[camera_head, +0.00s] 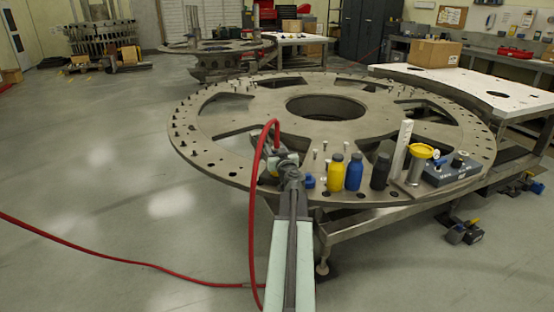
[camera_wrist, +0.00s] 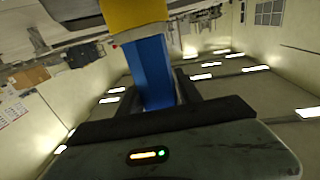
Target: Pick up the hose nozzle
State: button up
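My gripper (camera_head: 287,172) is at the near edge of the large round plate (camera_head: 228,176). A red hose (camera_head: 254,205) rises in a loop beside it and comes down at the gripper's far side. In the wrist view a blue block-like part (camera_wrist: 152,72) with a yellow part (camera_wrist: 134,12) stands between my dark fingers (camera_wrist: 155,95). It may be the hose nozzle, but I cannot be sure. Whether the fingers touch it is unclear. In the head view a small blue piece (camera_head: 309,182) shows right of my gripper, and the nozzle is not clearly visible.
Yellow (camera_head: 336,174), blue (camera_head: 354,173) and black (camera_head: 380,172) bottles stand right of my gripper on the plate.

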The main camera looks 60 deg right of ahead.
grip_shut()
jog(key=shift+r, duration=0.1)
jog(key=shift+r+p, duration=0.25)
jog(key=shift+p, duration=0.1)
jog(key=s+a+r+p, duration=0.1)
jog(key=s+r+p, duration=0.1)
jog(key=s, duration=0.6)
jog(key=s+a+r+p, duration=0.1)
jog(key=s+r+p, duration=0.1)
jog(key=s, duration=0.6)
jog(key=shift+r, duration=0.15)
